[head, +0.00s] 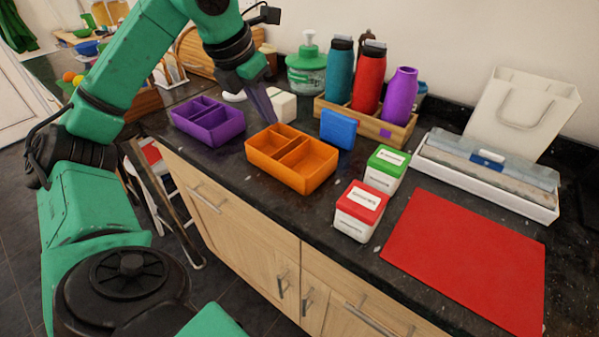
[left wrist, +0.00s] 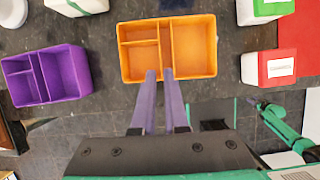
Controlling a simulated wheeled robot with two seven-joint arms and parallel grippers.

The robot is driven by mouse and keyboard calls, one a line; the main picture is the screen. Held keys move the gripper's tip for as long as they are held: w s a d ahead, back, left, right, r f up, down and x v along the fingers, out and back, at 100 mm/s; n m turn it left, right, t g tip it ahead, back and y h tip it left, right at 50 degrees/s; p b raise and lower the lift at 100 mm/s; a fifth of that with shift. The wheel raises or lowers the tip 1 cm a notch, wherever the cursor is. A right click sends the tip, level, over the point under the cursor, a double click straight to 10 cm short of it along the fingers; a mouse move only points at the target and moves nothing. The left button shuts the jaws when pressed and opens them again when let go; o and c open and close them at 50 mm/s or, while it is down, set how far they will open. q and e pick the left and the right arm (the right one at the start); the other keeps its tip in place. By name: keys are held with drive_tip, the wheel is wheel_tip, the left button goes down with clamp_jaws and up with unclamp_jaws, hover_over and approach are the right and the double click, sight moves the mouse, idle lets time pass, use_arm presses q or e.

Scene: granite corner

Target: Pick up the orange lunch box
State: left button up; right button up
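The orange lunch box (head: 308,180) stands upright on the dark counter, its open top showing divided compartments. It also shows in the left wrist view (left wrist: 195,50) in front of the fingers. My left gripper (head: 270,120) points down at the box from above. In the left wrist view its two fingers (left wrist: 160,75) have a narrow gap with nothing visible held between them, and the tips overlap the box's lower rim. I cannot tell how far the tips are above it.
A purple divided box (head: 212,122) stands to the left. A blue box (head: 338,130), green-lidded box (head: 383,178) and red-lidded box (head: 358,222) stand close on the right. Bottles in a wooden crate (head: 398,136) stand behind. A red mat (head: 465,255) lies at right.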

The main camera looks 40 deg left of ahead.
use_arm(q)
drive_tip(key=b, duration=0.2)
approach(285, 150)
drive_tip(key=x, duration=0.3)
drive_tip(key=shift+s, duration=0.15)
drive_tip(key=x, duration=0.7)
drive_tip(key=shift+w+a+f, duration=0.1)
drive_tip(key=shift+w+f, duration=0.15)
drive_tip(key=shift+w, duration=0.1)
clamp_jaws()
use_arm(e)
drive_tip(key=shift+s+f, duration=0.3)
drive_tip(key=shift+f, duration=0.25)
drive_tip(key=shift+s+f, duration=0.3)
drive_tip(key=shift+f, duration=0.2)
use_arm(q)
drive_tip(key=shift+r, duration=0.1)
